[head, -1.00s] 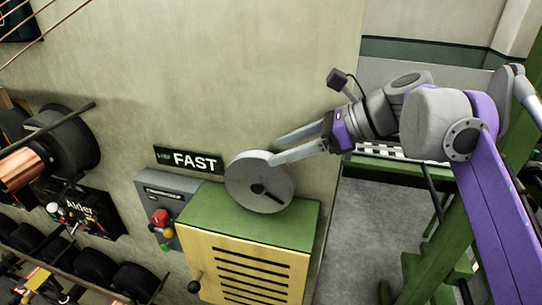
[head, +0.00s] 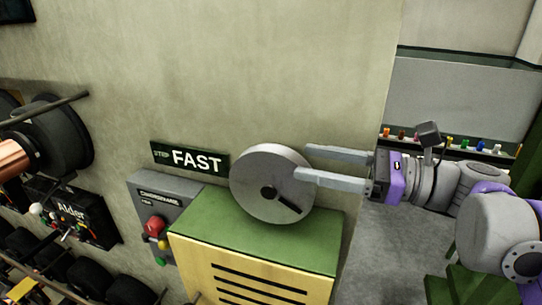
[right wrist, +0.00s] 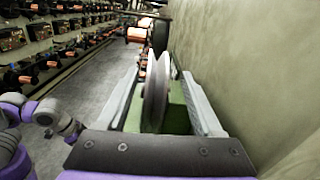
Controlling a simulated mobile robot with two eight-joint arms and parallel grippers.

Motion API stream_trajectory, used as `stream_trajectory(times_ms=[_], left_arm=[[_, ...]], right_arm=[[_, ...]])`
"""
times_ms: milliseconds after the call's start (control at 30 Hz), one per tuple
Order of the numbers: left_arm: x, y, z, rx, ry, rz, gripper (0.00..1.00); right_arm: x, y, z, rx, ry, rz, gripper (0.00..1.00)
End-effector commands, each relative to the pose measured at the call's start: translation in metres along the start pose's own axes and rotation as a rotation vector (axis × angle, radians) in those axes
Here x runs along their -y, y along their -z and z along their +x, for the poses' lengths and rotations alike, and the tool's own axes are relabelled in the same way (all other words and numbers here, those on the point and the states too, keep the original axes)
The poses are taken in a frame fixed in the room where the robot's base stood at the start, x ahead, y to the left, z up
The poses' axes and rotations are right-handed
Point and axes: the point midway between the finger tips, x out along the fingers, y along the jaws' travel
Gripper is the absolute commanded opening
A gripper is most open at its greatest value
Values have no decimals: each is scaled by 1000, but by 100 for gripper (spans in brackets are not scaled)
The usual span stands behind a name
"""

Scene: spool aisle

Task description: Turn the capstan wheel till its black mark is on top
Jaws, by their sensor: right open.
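The capstan wheel (head: 262,170) is a grey disc standing upright on a green-topped cabinet (head: 225,222). Its black mark (head: 290,204) points to the lower right from the dark hub. My right gripper (head: 303,162) is open at the wheel's right edge, one fingertip in front of the rim and the other behind it. In the right wrist view the wheel (right wrist: 157,92) appears edge-on between the two spread fingers, with room on both sides. Whether a finger touches it cannot be told. My left gripper's fingers do not show.
A FAST sign (head: 190,159) is on the wall left of the wheel. A grey control box (head: 153,203) with a red button stands beside the cabinet. Spools (head: 50,140) fill the left side. Open floor (head: 375,250) lies right of the wall's edge.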

Motion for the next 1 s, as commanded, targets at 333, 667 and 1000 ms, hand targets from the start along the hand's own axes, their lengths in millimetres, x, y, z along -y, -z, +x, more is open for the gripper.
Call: stream_trajectory(times_ms=[333, 667, 1000], left_arm=[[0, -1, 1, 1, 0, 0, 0], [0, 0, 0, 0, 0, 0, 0], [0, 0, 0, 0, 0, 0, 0]], right_arm=[[-6, 3, 26, -1, -29, 67, 68], [-7, 3, 69, -2, -26, 66, 68], [-6, 4, 74, -2, -23, 65, 68]])
